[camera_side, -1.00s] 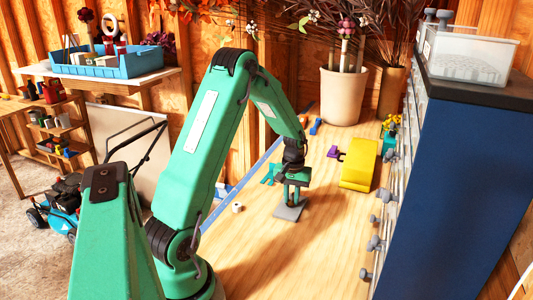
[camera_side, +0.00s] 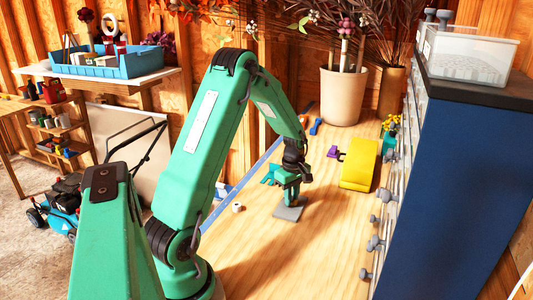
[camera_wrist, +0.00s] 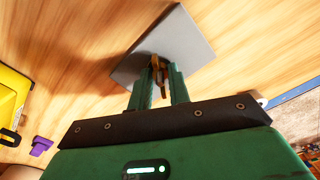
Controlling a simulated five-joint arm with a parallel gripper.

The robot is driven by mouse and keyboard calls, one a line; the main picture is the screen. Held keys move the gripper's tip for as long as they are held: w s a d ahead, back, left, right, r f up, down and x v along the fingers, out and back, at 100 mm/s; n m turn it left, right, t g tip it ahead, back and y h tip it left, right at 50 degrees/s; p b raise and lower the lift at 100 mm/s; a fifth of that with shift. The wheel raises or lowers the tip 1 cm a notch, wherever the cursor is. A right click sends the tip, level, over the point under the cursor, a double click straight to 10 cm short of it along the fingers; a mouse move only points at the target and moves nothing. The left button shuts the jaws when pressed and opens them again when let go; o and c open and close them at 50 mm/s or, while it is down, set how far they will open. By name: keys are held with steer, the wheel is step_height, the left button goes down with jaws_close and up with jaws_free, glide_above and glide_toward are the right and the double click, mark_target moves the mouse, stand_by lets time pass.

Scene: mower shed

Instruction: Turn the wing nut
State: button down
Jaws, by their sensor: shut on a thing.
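The wing nut (camera_wrist: 156,63) is a small brass-brown piece over a flat grey plate (camera_wrist: 190,38) in the wrist view. My gripper (camera_wrist: 159,75) points down at the plate, and its two green fingers are shut on the wing nut, one on each side. The fingers hide part of the nut. In the side view the grey plate (camera_side: 288,213) lies on the wooden bench top, with my gripper (camera_side: 291,204) right above it. The nut itself is too small to make out there.
A yellow block (camera_side: 359,166) and a small purple piece (camera_side: 335,153) lie to the right of my gripper. A small white piece (camera_side: 237,207) lies to the left. A blue cabinet (camera_side: 455,180) with grey knobs borders the bench on the right. The front bench area is clear.

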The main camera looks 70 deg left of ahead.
steer(key=n, duration=1.3)
steer(key=shift+f+n, duration=0.1)
steer(key=shift+n, duration=0.2)
stand_by(0.3)
steer(key=c, duration=1.3)
jaws_free()
steer(key=shift+r, duration=3.95)
